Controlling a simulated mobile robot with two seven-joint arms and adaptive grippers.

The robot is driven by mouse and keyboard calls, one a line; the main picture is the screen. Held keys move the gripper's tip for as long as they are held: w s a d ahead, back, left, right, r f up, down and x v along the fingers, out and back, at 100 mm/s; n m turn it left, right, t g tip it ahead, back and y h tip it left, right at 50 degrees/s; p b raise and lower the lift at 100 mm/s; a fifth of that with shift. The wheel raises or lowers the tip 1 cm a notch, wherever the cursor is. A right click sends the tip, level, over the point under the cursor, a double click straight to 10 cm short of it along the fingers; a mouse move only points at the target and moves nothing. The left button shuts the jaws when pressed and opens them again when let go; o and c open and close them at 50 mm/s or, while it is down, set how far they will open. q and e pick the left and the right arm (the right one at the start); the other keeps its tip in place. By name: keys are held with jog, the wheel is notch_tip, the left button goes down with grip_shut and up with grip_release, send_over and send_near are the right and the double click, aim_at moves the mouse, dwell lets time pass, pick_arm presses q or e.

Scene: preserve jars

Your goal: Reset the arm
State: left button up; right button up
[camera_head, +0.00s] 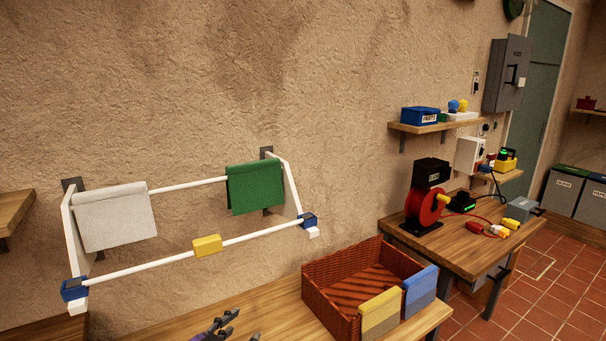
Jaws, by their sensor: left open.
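My left gripper (238,327) shows at the bottom edge, left of centre, over the wooden bench. Only its dark fingers and a bit of purple show; they are apart with nothing seen between them. The rest of the arm is cut off by the frame. My right gripper is not in view.
A white wall rack (175,258) with blue corners holds a white cloth (117,217) and a green cloth (256,187), with a yellow block (207,245) on its front bar. An empty wicker basket (332,299) stands right of my gripper, with sponges (381,314) at its front.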

pick_arm(q)
jog(key=s+a+f+n+g+y, duration=0.2)
jog(key=s+f+n, duration=0.1)
jog(key=s+f, duration=0.9)
jog(key=s+a+f+n+g+y, duration=0.2)
jog(key=s+f, duration=1)
jog(key=s, duration=0.7)
jog(key=shift+a+f+n+y, duration=0.25)
jog(key=shift+n+y, duration=0.05)
jog(key=shift+n, duration=0.4)
